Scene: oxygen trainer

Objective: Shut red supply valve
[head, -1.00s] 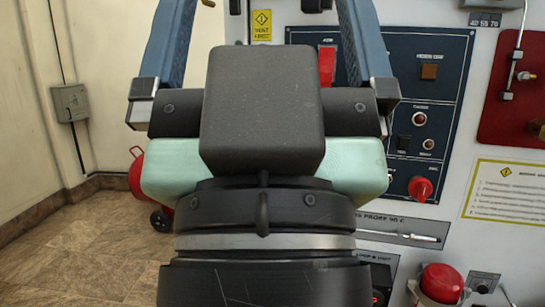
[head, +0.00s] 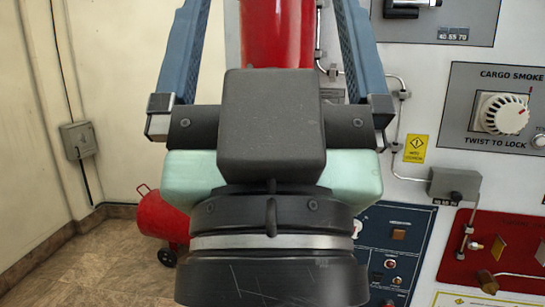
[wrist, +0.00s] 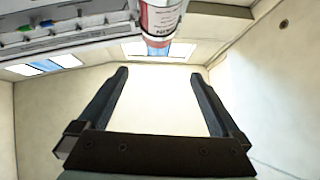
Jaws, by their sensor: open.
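My gripper (wrist: 160,75) is open and empty, its two blue-grey fingers wide apart. In the head view its tips run past the top edge. A red cylinder (head: 277,28) stands behind the fingers in the head view, partly hidden by my wrist. A red and white lettered cylinder (wrist: 161,22) shows at the top of the wrist view, above and apart from the fingertips. A red panel (head: 510,232) at the lower right of the head view carries pipework and a brass-coloured handle (head: 487,281). I cannot tell for sure which part is the red supply valve.
A white wall panel at right holds a "Cargo smoke" dial (head: 502,113), a grey box (head: 455,184) with pipes and a dark blue control panel (head: 396,232). A red wheeled tank (head: 163,217) stands on the floor at left. The left floor is mostly clear.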

